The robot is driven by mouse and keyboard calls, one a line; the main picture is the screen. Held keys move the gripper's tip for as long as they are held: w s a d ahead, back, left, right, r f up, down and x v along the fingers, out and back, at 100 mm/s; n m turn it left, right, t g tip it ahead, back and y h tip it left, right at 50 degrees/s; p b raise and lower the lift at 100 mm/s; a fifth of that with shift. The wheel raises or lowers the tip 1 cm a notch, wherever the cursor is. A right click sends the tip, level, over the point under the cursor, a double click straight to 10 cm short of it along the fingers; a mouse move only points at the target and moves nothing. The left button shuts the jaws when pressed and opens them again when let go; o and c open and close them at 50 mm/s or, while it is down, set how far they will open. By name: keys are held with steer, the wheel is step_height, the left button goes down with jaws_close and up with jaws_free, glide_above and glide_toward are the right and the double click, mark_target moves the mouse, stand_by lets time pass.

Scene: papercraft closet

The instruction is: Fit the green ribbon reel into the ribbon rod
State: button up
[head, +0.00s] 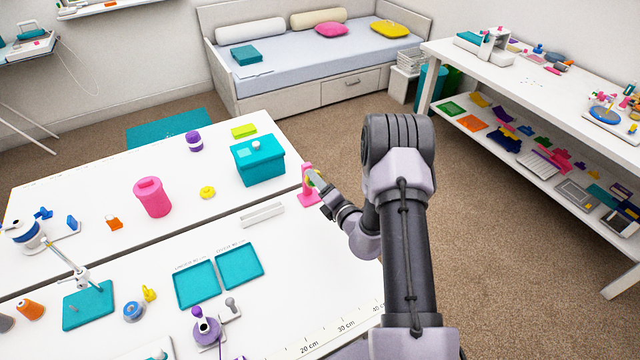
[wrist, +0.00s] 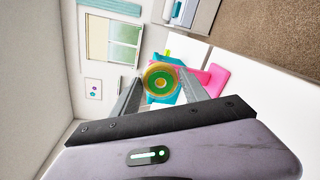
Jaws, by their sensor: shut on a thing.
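A pink stand (head: 306,194), which looks like the ribbon rod's holder, stands at the table's right edge beside the gripper. Its pink base (wrist: 213,77) shows right of the reel in the wrist view. The rod itself is hidden, so I cannot tell whether the reel touches it.
A teal box (head: 259,165) stands just left of the pink stand. A white bar (head: 262,215) lies in front of it. A pink canister (head: 152,198) and teal trays (head: 197,286) are farther left. The table edge and carpet floor (head: 520,240) lie to the right.

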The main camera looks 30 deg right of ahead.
steer(key=shift+w, duration=1.05)
stand_by(1.4)
steer(key=o, duration=1.4)
steer(key=shift+f, duration=0.1)
steer(key=shift+o, duration=0.2)
steer(key=s+r+p, duration=0.2)
steer(key=s, duration=1.5)
steer(key=shift+d, duration=0.25)
steer(key=shift+s, duration=0.1)
